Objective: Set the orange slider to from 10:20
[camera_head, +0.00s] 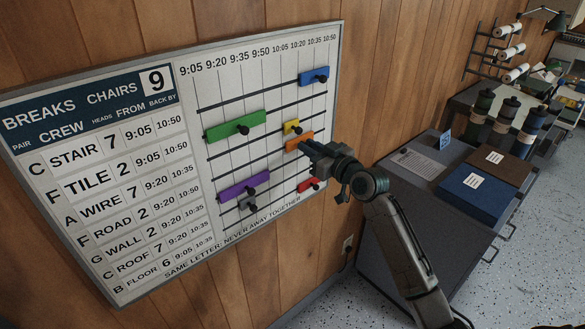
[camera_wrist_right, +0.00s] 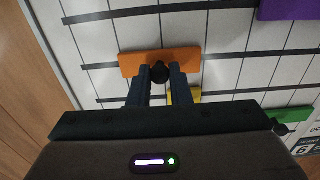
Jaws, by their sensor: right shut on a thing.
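The orange slider (camera_head: 293,144) sits on its rail on the white break board (camera_head: 235,160), towards the right, below the yellow slider (camera_head: 292,127). It appears to span roughly the columns under 10:05 to 10:35; the exact mark at its left end is hard to tell. My right gripper (camera_head: 307,147) reaches in from the right and covers part of it. In the right wrist view the orange slider (camera_wrist_right: 133,62) lies level, and my right gripper (camera_wrist_right: 159,80) is shut on its black knob (camera_wrist_right: 160,68). My left gripper is not in view.
The blue slider (camera_head: 314,76) is higher on the right, green (camera_head: 222,128) and purple (camera_head: 234,190) are to the left, red (camera_head: 305,186) is below my gripper. A grey cabinet with a blue binder box (camera_head: 470,194) and flasks stands to the right.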

